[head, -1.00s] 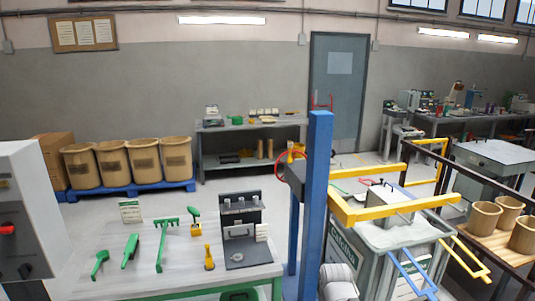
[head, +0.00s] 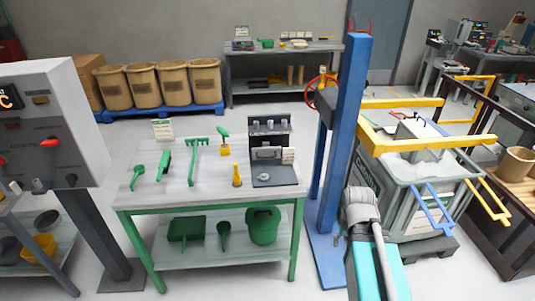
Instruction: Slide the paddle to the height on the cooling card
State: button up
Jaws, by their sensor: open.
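I cannot pick out the paddle with certainty. A blue upright column (head: 343,130) stands right of centre, with a red handwheel (head: 318,88) on its left side. A small white card (head: 162,129) stands at the back left of the green-legged bench (head: 215,193). Another white card (head: 288,155) is on the dark stand (head: 270,140) at the bench's right. Their writing is too small to read, so I cannot tell which is the cooling card. My arm's teal and grey links show at the bottom, right of centre; no gripper fingers are visible.
Green hand tools (head: 191,160) lie on the bench, with a green bucket (head: 264,226) below. A grey bin (head: 412,222) under yellow bars (head: 430,144) stands right of the column. A grey control cabinet (head: 78,120) is at left. Clear floor lies behind the bench.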

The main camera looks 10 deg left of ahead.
aim_at(266, 152)
jog(key=k, duration=1.35)
jog(key=u, duration=0.5)
jog(key=i, duration=0.9)
jog(key=u, duration=0.9)
jog(key=i, duration=1.65)
jog(key=z, duration=0.45)
